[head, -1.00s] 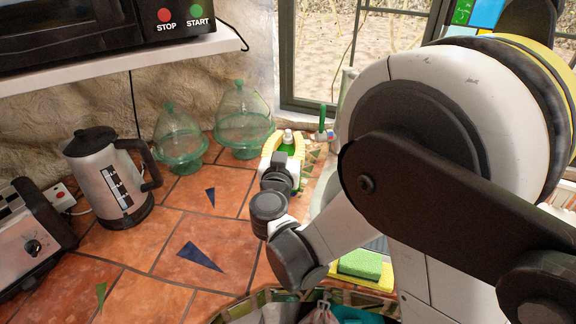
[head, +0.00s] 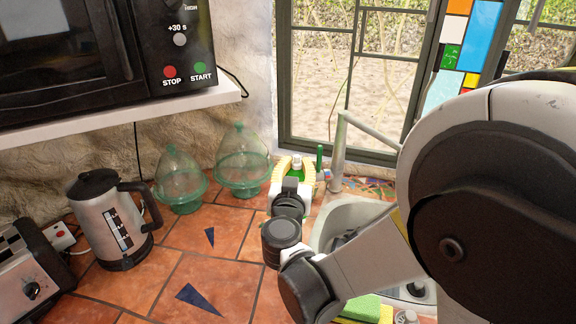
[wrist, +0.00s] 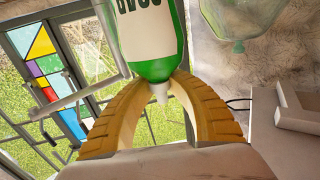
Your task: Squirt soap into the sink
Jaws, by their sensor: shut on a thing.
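The soap bottle (head: 297,171) is green with a white nozzle. It stands upright at the back of the counter, left of the sink. In the wrist view the bottle (wrist: 150,35) appears inverted, its white label and nozzle visible. My gripper (head: 296,165) has yellow ribbed fingers and is shut on the bottle, one finger on each side. The fingers (wrist: 172,82) show near its nozzle end in the wrist view. The sink (head: 345,212) is a pale basin right of the gripper, partly hidden by my arm. I cannot tell whether the bottle touches the counter.
A tall faucet (head: 341,140) rises behind the sink. Two glass domes (head: 243,165) stand left of the bottle. A kettle (head: 108,220) and toaster (head: 30,275) are at the left, under a microwave (head: 100,50). A green sponge (head: 361,308) lies in front of the sink.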

